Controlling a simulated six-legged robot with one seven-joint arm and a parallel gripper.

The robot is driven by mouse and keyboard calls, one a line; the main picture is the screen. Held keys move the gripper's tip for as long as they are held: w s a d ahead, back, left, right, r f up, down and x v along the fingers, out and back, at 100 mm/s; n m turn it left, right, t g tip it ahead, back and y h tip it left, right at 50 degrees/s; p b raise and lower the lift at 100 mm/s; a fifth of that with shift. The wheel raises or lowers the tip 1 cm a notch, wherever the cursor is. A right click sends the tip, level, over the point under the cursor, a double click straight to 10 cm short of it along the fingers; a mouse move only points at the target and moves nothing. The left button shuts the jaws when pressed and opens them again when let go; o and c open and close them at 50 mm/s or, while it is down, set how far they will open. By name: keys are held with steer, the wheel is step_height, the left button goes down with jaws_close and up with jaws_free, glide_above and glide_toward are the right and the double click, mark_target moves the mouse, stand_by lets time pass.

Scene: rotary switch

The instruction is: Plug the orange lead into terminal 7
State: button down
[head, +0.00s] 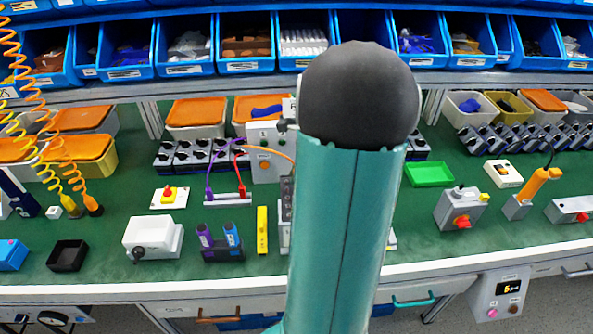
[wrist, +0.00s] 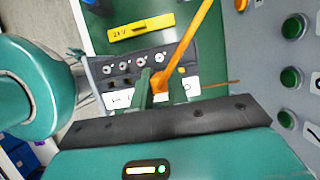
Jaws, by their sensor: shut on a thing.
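The orange lead (wrist: 195,38) runs down from the top of the wrist view to an orange plug between my fingertips. My gripper (wrist: 153,88) is shut on this plug, close in front of the dark terminal block (wrist: 128,66). The block has a row of round terminals with small marks I cannot read, so I cannot tell which is terminal 7. Whether the plug touches the block is hidden by my fingers. In the head view the orange lead (head: 268,149) arcs behind my arm, which hides my gripper and most of the block (head: 286,198).
A yellow 24V bar (wrist: 141,27) lies beside the block. A grey panel with green buttons (wrist: 290,80) stands close on the right. Purple and red leads (head: 240,172) rise from a pale strip. A white box (head: 152,237) and a purple-and-blue item holder (head: 222,245) stand left.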

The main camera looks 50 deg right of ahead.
steer(key=shift+f, duration=0.6)
steer(key=shift+f, duration=0.35)
steer(key=c, duration=1.3)
jaws_free()
steer(key=shift+r, duration=0.1)
steer(key=v, duration=1.3)
steer(key=shift+d+r, duration=0.15)
steer(key=shift+r, duration=0.1)
